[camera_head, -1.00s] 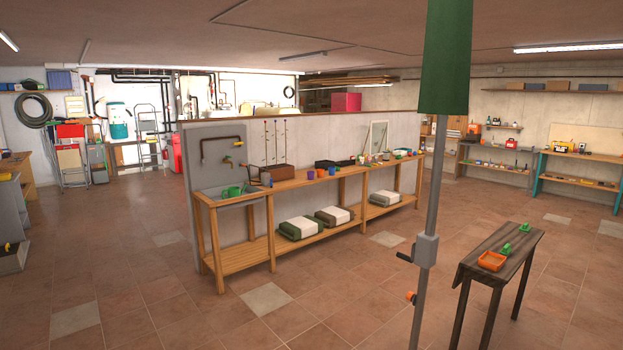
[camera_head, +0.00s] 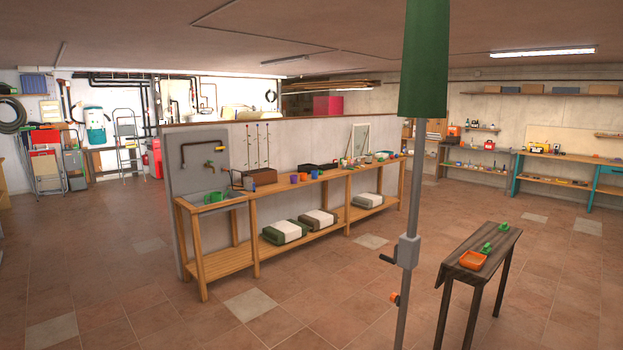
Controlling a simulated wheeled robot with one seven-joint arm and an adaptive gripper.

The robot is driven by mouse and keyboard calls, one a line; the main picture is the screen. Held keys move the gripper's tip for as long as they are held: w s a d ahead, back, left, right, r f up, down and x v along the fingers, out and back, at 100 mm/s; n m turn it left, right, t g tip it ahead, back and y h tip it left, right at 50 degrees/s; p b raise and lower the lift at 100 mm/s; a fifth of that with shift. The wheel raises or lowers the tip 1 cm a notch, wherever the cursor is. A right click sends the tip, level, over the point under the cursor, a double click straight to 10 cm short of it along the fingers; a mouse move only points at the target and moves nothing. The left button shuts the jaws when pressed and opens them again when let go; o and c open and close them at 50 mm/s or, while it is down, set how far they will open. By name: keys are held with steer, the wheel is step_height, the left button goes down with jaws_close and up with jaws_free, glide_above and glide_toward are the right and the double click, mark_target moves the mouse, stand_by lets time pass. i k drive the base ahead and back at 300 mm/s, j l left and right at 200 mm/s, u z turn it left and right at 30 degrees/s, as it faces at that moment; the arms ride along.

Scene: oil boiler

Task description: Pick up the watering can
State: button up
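A small green object (camera_head: 214,197), which looks like the watering can, sits in the grey sink (camera_head: 232,201) at the left end of the long wooden bench. The sink is below a wall tap (camera_head: 209,164). The can is far off and small, so its handle and spout are hard to make out. My gripper is not in view.
A grey pole (camera_head: 406,285) with a green closed parasol (camera_head: 424,60) stands close in front. A dark wooden table (camera_head: 462,273) with an orange tray (camera_head: 472,260) stands at right. Tiled floor (camera_head: 150,290) is open before the long bench (camera_head: 203,238).

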mark_target(214, 197)
steer(key=i+j+u, duration=0.35)
steer(key=i, duration=0.2)
steer(key=i+j+u, duration=0.4)
steer(key=i, duration=0.15)
steer(key=i+u, duration=0.35)
steer(key=i, duration=3.1)
steer(key=i+j+z, duration=0.15)
steer(key=i, duration=0.55)
steer(key=i+j, duration=0.15)
steer(key=i, duration=0.55)
steer(key=i+j+z, duration=0.15)
steer(key=i+z, duration=0.3)
steer(key=i+j+z, duration=0.25)
steer(key=i+z, duration=0.2)
steer(key=i+j+z, duration=0.4)
steer(key=k, duration=0.05)
